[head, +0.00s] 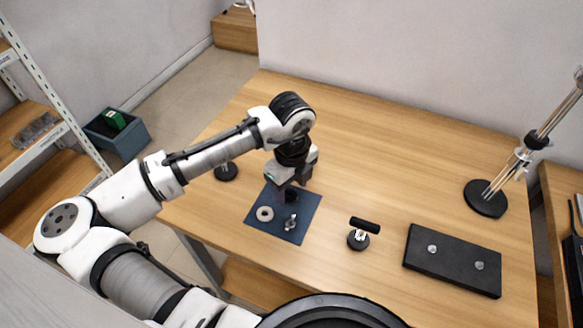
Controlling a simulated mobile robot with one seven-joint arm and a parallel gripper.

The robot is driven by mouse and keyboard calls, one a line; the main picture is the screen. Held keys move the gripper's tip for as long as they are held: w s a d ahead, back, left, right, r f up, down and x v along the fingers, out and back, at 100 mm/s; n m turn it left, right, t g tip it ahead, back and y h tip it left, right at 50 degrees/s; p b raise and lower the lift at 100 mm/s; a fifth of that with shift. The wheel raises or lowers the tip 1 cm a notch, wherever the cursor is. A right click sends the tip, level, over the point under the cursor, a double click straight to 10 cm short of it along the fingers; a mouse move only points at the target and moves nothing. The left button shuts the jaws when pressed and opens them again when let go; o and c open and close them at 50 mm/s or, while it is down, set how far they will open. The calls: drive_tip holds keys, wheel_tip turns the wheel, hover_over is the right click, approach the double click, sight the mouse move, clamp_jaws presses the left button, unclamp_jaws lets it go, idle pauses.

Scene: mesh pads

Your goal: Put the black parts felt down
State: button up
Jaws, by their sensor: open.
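A dark navy mat (262,230), the nearest thing I see to a parts felt, lies flat on the wooden table. On it are a pale ring (265,214), a small silver part (290,222) and a small black piece (291,196). My gripper (289,187) is over the back part of the mat, pointing down close to the black piece. It is open; its fingers are small and dark here, so I cannot tell whether they touch the piece. My wrist hides the mat's back edge. A thick black slab (425,256) with two silver knobs lies at the right.
A small black stand with a crossbar (361,232) is between mat and slab. A round black base (226,172) is left of the mat, partly behind my arm. A lamp-like metal stand (486,198) is at right. The table's back middle is clear.

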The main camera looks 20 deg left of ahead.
sight(291, 198)
wheel_tip(291, 198, up, 10)
drive_tip(key=b, duration=0.1)
drive_tip(key=shift+r, duration=0.25)
idle(1.1)
